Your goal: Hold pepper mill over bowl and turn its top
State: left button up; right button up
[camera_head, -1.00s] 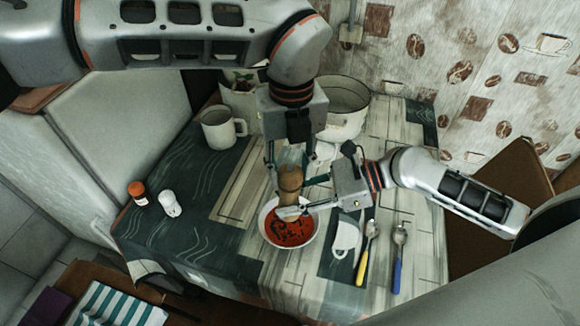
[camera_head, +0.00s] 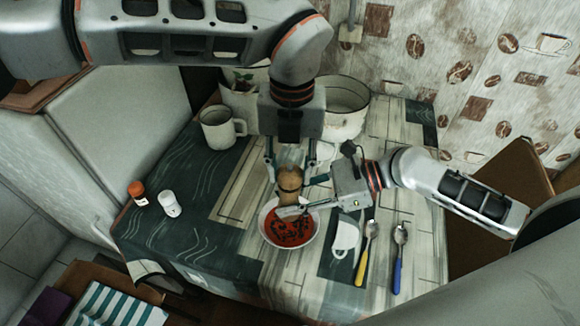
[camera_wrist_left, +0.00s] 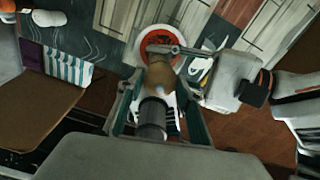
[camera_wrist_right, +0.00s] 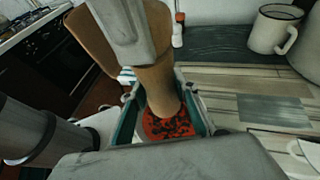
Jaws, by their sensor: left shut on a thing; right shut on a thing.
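The wooden pepper mill (camera_head: 289,186) stands roughly upright over the white bowl (camera_head: 264,222), which holds red soup with dark specks. My left gripper (camera_head: 289,176) comes down from above and is shut on the mill's top. My right gripper (camera_head: 291,203) comes in from the right and is shut on the mill's lower body, just above the bowl. The mill (camera_wrist_left: 163,78) shows between my left fingers in the left wrist view. In the right wrist view the mill (camera_wrist_right: 158,85) is between my right fingers, with the soup behind and below.
A white cup (camera_head: 345,236), a yellow-handled spoon (camera_head: 366,250) and a blue-handled spoon (camera_head: 398,258) lie right of the bowl. A mug (camera_head: 221,128) and a white pot (camera_head: 344,105) stand behind. A white shaker (camera_head: 169,204) and an orange-capped bottle (camera_head: 138,194) stand at left.

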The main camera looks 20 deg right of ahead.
aim_at(291, 168)
pick_arm(q)
jog(key=o, duration=1.1)
jog(key=shift+r, duration=0.1)
notch_tip(291, 168, up, 12)
jog(key=shift+d, duration=0.15)
